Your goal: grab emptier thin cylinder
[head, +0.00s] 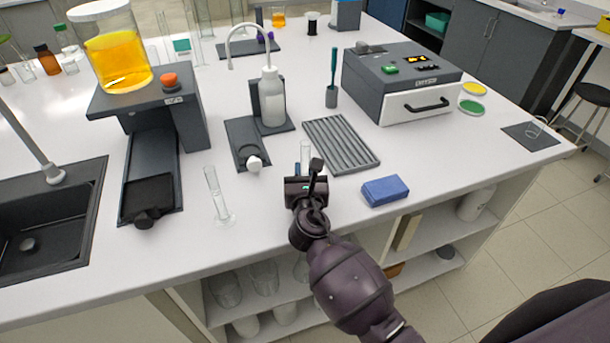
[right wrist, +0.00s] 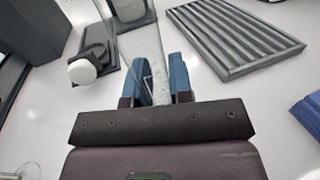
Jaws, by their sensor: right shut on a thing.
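A thin clear cylinder (head: 306,152) stands out above my right gripper (head: 305,176), in front of the grooved rack. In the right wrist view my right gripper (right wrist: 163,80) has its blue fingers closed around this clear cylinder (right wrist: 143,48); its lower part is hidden. A second thin clear cylinder (head: 213,185) stands on a clear foot on the bench to the left, apart from the gripper. I cannot tell the level inside either cylinder. My left gripper is not in view.
A grey grooved rack (head: 341,143) lies just behind the gripper, with a blue block (head: 386,191) to its right. A white wash bottle (head: 271,100) stands behind. A black sink (head: 50,225) is at the far left. The bench front between the cylinders is clear.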

